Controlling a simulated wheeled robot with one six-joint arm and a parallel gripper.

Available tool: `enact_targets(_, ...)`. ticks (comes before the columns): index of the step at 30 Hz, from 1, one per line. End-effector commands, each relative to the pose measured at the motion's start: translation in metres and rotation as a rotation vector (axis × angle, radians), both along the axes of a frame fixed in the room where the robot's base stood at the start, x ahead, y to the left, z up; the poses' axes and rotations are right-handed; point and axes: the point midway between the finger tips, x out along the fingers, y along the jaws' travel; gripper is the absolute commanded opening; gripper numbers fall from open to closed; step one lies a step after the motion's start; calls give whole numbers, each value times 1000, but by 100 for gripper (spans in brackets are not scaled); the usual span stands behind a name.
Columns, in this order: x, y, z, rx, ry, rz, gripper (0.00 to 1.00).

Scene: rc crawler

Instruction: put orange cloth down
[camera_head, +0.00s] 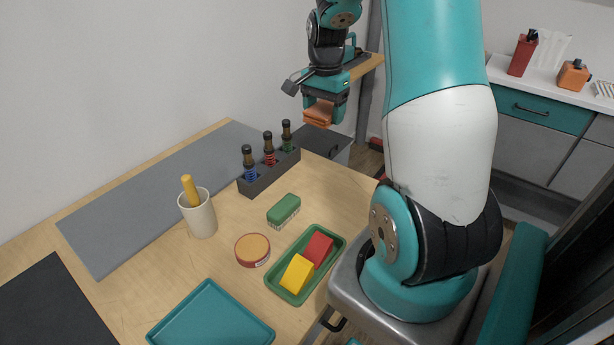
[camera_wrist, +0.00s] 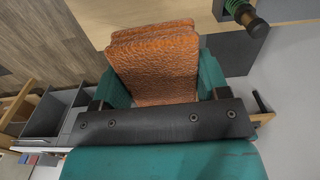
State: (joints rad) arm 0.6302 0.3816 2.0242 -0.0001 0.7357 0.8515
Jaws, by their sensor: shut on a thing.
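The orange cloth (camera_head: 319,113) is a folded, textured bundle held between the fingers of my gripper (camera_head: 325,108). In the wrist view the cloth (camera_wrist: 155,65) fills the space between the two teal fingers of my gripper (camera_wrist: 155,85). My gripper is shut on it and holds it in the air. In the head view it shows above and behind the far right end of the wooden table (camera_head: 225,285). Nothing is seen touching the cloth from below.
A dark rack (camera_head: 268,172) with several dark-topped shock absorbers stands near the table's far end. A cream cup (camera_head: 198,214), green brush (camera_head: 284,209), round tin (camera_head: 252,250), green tray (camera_head: 335,240) with red and yellow blocks, and teal tray (camera_head: 210,318) occupy the table. A grey mat (camera_head: 110,235) lies along the wall.

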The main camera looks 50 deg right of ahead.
Motion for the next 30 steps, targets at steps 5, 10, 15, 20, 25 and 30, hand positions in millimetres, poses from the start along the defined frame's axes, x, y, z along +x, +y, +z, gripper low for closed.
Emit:
enact_targets(5, -3, -1, -31, 4, 6, -15, 43)
enact_targets(10, -2, 1, -80, 5, 8, -11, 43)
enact_targets(15, -2, 0, -125, 5, 5, -10, 43)
enact_targets(20, -2, -1, -152, 2, 3, -12, 43)
enact_targets(25, -2, -1, -167, 2, 2, -11, 43)
enact_targets(30, -2, -1, -191, 2, 2, -11, 43)
